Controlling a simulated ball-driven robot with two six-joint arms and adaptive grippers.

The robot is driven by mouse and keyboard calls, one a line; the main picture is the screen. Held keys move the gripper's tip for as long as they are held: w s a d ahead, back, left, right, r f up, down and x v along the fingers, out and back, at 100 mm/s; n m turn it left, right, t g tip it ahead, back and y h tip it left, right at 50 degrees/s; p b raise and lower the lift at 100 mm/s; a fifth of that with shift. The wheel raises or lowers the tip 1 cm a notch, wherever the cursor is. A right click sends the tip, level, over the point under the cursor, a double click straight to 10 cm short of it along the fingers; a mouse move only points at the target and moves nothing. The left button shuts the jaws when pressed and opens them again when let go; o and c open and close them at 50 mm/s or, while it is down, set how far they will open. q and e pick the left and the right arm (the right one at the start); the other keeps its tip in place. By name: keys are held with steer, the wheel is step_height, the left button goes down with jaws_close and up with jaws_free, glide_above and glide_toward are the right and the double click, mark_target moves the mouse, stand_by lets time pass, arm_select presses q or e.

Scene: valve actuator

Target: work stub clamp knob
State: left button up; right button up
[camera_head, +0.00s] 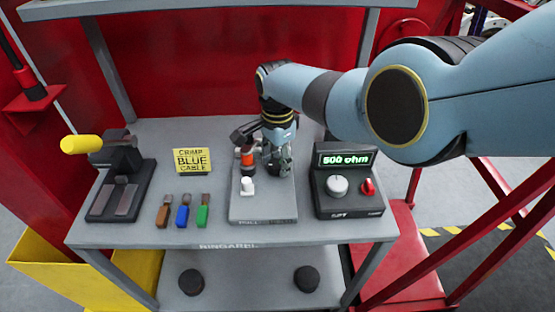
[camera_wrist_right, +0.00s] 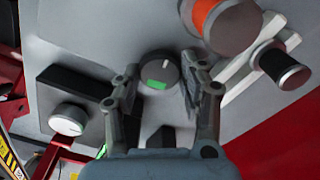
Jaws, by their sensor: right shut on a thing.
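A round dark grey knob (camera_wrist_right: 158,66) with a pale pointer line sits between my right gripper's fingers in the wrist view. A green patch shows at its near edge. My right gripper (camera_wrist_right: 160,78) is shut on this knob, one finger on each side. In the head view my right gripper (camera_head: 280,165) reaches down to the right part of the grey test plate (camera_head: 262,212) and hides the knob. My left gripper is not in view.
Beside the gripper stand an orange post (camera_head: 247,156) and a dark lever handle (camera_wrist_right: 280,65). A "500 ohm" box (camera_head: 347,185) stands right. A crimping tool (camera_head: 120,175) and colored pieces (camera_head: 183,214) lie left.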

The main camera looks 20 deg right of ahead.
mark_target(277, 164)
stand_by(0.3)
steer(key=o, duration=1.2)
steer(key=shift+c, duration=0.2)
steer(key=shift+r, duration=0.1)
step_height(277, 164, up, 12)
steer(key=shift+a, duration=0.1)
